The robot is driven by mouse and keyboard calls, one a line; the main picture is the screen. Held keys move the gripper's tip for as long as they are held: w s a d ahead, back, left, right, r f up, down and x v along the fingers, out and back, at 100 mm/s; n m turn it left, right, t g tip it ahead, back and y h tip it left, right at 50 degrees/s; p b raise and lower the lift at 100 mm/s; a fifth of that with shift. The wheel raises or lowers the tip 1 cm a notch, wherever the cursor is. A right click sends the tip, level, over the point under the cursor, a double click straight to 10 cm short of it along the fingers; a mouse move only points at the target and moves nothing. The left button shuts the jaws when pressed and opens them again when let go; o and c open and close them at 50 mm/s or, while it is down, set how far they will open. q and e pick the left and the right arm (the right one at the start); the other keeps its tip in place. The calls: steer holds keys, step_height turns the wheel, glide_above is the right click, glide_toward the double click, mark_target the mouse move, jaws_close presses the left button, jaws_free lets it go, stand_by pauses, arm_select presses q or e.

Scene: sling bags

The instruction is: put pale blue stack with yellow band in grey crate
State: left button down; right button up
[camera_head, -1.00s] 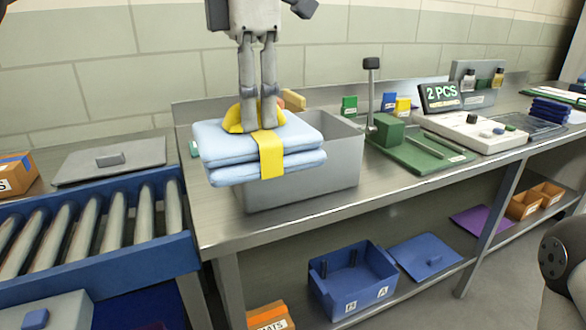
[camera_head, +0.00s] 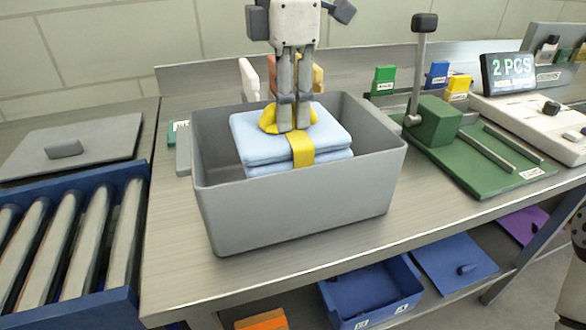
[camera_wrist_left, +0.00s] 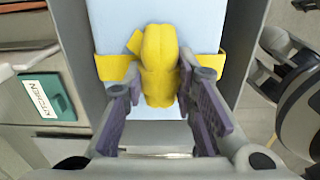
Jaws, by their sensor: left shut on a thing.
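The pale blue stack (camera_head: 258,139) with its yellow band (camera_head: 303,149) is inside the grey crate (camera_head: 300,212), its lower part hidden by the front wall. My left gripper (camera_head: 292,126) is shut on the yellow knot of the band on top of the stack. The left wrist view shows the left gripper's fingers (camera_wrist_left: 158,100) on both sides of the yellow knot (camera_wrist_left: 158,55), with the pale blue stack (camera_wrist_left: 190,20) below, between the crate walls. Whether the stack touches the crate floor cannot be told. My right gripper is not in view.
A green fixture (camera_head: 470,150) with an upright post stands right of the crate. A roller conveyor (camera_head: 80,240) is at the left, with a grey lid (camera_head: 75,145) behind it. A blue bin (camera_head: 370,292) sits on the shelf below.

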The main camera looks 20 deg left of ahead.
arm_select(q)
step_height(320, 180, down, 8)
steer(key=shift+r, duration=0.1)
steer(key=c, duration=1.3)
jaws_free()
steer(key=shift+f, duration=0.25)
step_height(320, 180, up, 12)
steer(key=shift+r, duration=0.15)
